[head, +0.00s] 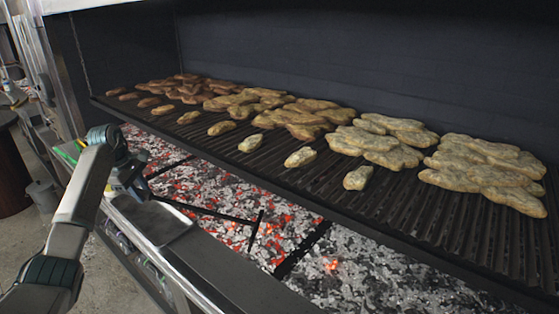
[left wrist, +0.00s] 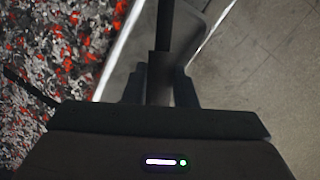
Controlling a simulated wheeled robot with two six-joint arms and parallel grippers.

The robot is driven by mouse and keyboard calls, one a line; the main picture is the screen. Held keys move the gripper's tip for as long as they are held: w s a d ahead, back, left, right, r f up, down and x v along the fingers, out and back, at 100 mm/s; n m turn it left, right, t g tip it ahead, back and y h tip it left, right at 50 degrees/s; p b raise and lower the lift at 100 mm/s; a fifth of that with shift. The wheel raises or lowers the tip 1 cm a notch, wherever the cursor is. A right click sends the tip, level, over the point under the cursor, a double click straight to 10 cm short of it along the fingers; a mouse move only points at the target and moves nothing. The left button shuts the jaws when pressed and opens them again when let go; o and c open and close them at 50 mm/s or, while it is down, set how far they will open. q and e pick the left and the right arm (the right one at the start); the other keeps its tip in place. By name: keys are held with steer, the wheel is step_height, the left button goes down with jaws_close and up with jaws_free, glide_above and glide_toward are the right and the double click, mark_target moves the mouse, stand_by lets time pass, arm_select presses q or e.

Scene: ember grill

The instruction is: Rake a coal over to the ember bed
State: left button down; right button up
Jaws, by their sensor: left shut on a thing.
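My left gripper (head: 128,180) is at the front ledge of the grill, shut on the dark handle of a rake (head: 215,213). In the left wrist view the handle (left wrist: 161,75) runs between the fingers. The thin rake rod reaches right over the embers and ends in a short crossbar (head: 256,230). The ember bed (head: 205,184) glows red among grey ash on the left and middle; it also shows in the left wrist view (left wrist: 45,50). Toward the right the coals (head: 370,275) are mostly grey with few glowing spots. I cannot pick out one separate coal at the crossbar. My right gripper is out of view.
A long grill grate (head: 420,215) with several browned pieces of food (head: 375,145) lies above and behind the embers. Dark bars (head: 302,248) divide the coal bed. A metal plate (head: 160,222) sits on the front ledge (head: 225,270). A dark wall stands at the back.

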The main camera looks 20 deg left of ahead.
arm_select(q)
steer(key=s+a+f+n+y, duration=0.1)
steer(key=s+a+n, duration=0.15)
steer(key=a, duration=0.65)
steer(key=s+a+f+n, duration=0.15)
steer(key=s+a, duration=0.25)
steer(key=a, duration=0.5)
steer(key=d+f, duration=0.3)
steer(key=d, duration=2.7)
steer(key=shift+n, duration=0.4)
steer(key=shift+w+a+r, duration=0.1)
steer(key=shift+a+r, duration=0.35)
steer(key=shift+a, duration=0.25)
steer(key=shift+a+r, duration=0.4)
steer(key=shift+a, duration=0.3)
steer(key=shift+w+a+r, duration=0.1)
steer(key=shift+a+r, duration=0.35)
steer(key=shift+a, duration=0.25)
steer(key=shift+s+a, duration=0.1)
